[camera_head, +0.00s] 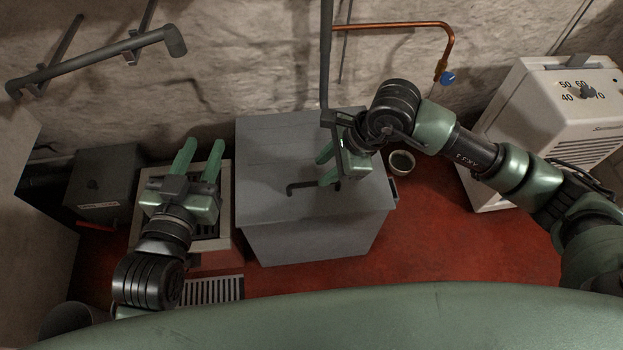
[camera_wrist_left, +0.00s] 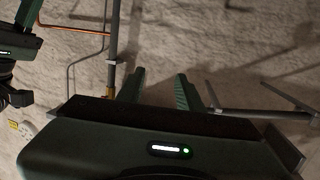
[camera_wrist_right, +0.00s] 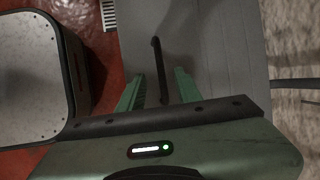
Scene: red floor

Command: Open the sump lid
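A large grey box with a flat grey lid (camera_head: 270,150) stands in the middle of the head view, against the wall; I take its top as the sump lid. The lid looks closed. A dark bent bar handle (camera_head: 300,187) sits on it. My right gripper (camera_head: 320,167) is open above the lid, close to the handle. In the right wrist view the handle (camera_wrist_right: 157,62) lines up between the two open fingers (camera_wrist_right: 158,88); contact cannot be told. My left gripper (camera_head: 203,146) is open and empty, left of the box, with its fingers toward the wall.
A pale-framed unit with a dark grille (camera_head: 228,190) stands under my left gripper, beside a dark box (camera_head: 103,180). A vertical pipe (camera_head: 326,60) comes down behind the lid. A small bowl (camera_head: 401,162) and a white dial heater (camera_head: 540,110) are right.

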